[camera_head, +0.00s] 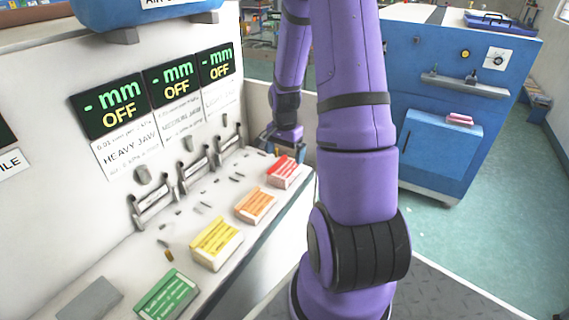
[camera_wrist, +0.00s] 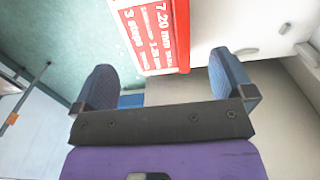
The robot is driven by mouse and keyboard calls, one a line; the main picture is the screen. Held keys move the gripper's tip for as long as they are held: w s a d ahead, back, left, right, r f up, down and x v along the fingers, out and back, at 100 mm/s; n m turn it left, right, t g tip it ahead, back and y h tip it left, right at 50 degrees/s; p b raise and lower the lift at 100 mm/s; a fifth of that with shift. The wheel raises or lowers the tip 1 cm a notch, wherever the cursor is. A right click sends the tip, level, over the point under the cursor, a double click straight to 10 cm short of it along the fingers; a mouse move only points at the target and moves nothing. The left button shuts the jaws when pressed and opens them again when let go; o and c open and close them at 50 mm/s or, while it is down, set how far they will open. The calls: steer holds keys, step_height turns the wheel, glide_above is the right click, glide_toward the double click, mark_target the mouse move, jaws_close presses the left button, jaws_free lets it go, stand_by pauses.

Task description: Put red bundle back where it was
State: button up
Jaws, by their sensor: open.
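The red bundle (camera_head: 284,171) lies at the far end of a row of coloured bundles on the white bench. In the wrist view the red bundle (camera_wrist: 152,32) has white print reading "7.20 mm", and its near end is just ahead of my fingers. My gripper (camera_head: 275,140) is low over the bench, just behind the red bundle in the head view. In the wrist view my gripper (camera_wrist: 163,66) is open, with its two blue fingers apart and nothing clamped. Whether the fingers touch the bundle cannot be told.
Orange (camera_head: 256,205), yellow (camera_head: 216,243) and green (camera_head: 167,295) bundles lie along the bench (camera_head: 110,265). Metal jaw fixtures (camera_head: 195,177) stand behind them under displays reading "OFF". A blue cabinet (camera_head: 440,150) with a small pink bundle (camera_head: 460,119) stands at right. Open floor (camera_head: 500,235) lies beside it.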

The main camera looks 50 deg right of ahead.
mark_target(285, 167)
steer(key=s+a+r+n+t+h, duration=0.1)
steer(key=a+r+n, duration=0.3)
steer(key=a+r, duration=0.5)
steer(key=s+a+r+n+t, duration=0.1)
steer(key=a+r+n, duration=0.3)
steer(key=r, duration=0.9)
steer(key=s+a+r+n+t, duration=0.1)
steer(key=s+a+r+n, duration=0.3)
steer(key=s+a, duration=0.2)
steer(key=s+a+r+n+t+y, duration=0.1)
steer(key=s+a+r+n+t, duration=0.1)
steer(key=s+a, duration=0.4)
step_height(285, 167, up, 2)
steer(key=shift+s+r+n, duration=0.2)
steer(key=shift+s+n, duration=0.6)
steer(key=shift+n, duration=0.1)
steer(key=shift+a, duration=0.1)
